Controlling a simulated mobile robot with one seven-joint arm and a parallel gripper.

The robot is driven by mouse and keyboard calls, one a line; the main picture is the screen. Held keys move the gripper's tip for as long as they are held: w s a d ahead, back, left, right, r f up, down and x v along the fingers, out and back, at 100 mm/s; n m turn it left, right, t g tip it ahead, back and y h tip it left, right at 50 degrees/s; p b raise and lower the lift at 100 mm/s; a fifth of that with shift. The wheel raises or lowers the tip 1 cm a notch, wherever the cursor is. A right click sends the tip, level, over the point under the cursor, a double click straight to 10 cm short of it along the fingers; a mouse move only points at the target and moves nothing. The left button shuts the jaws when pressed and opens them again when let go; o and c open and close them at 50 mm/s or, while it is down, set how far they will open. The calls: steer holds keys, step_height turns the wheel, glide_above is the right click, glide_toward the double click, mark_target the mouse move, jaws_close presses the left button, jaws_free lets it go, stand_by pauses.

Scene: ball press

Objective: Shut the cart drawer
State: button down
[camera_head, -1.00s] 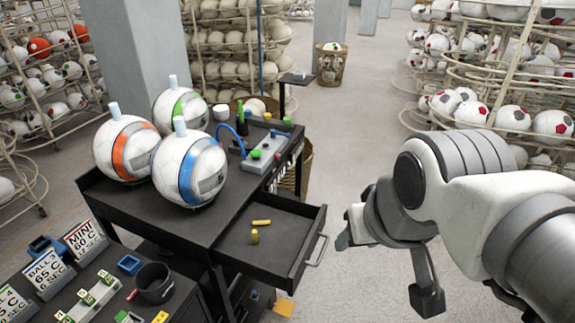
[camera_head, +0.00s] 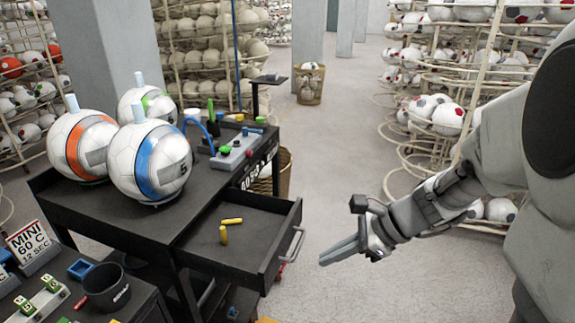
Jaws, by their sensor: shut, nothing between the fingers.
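The cart drawer (camera_head: 262,207) stands pulled out from the right side of the black cart (camera_head: 150,228). Its metal handle (camera_head: 296,246) is on its right front. Two small yellow pieces (camera_head: 228,228) lie inside the drawer. My gripper (camera_head: 322,260) is to the right of the drawer, its fingers pointing left toward the handle side. The fingers are together and empty. A gap shows between the fingertips and the handle in the picture; the exact depth between them is hard to tell.
Three balls with coloured stripes (camera_head: 150,160) stand on the cart top beside a grey control box (camera_head: 234,152). A dark side table with a black cup (camera_head: 106,288) is at the lower left. Racks of balls (camera_head: 445,110) stand at the right. The floor right of the drawer is clear.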

step_height(320, 180, down, 3)
steer(key=w+d+m, duration=0.2)
steer(key=m, duration=0.1)
steer(key=b, duration=0.3)
glide_toward(274, 272)
steer(key=shift+t, duration=0.3)
steer(key=x, duration=0.5)
steer(key=shift+s+d+f, duration=0.3)
steer(key=shift+s+f, duration=0.05)
steer(key=shift+f, duration=0.1)
steer(key=shift+w+a, duration=0.25)
steer(key=shift+a, duration=0.25)
steer(key=w+a+p, duration=0.1)
steer(key=w+a, duration=0.1)
steer(key=a, duration=0.5)
steer(key=w+a+p, duration=0.1)
steer(key=w+a, duration=0.2)
steer(key=a, duration=0.4)
steer(key=w+a+p, duration=0.2)
steer(key=w+a, duration=0.1)
steer(key=a, duration=0.5)
steer(key=shift+w, duration=0.15)
steer(key=shift+a+r, duration=0.1)
steer(key=shift+a, duration=0.05)
steer(key=shift+r, duration=0.1)
steer(key=shift+y, duration=0.3)
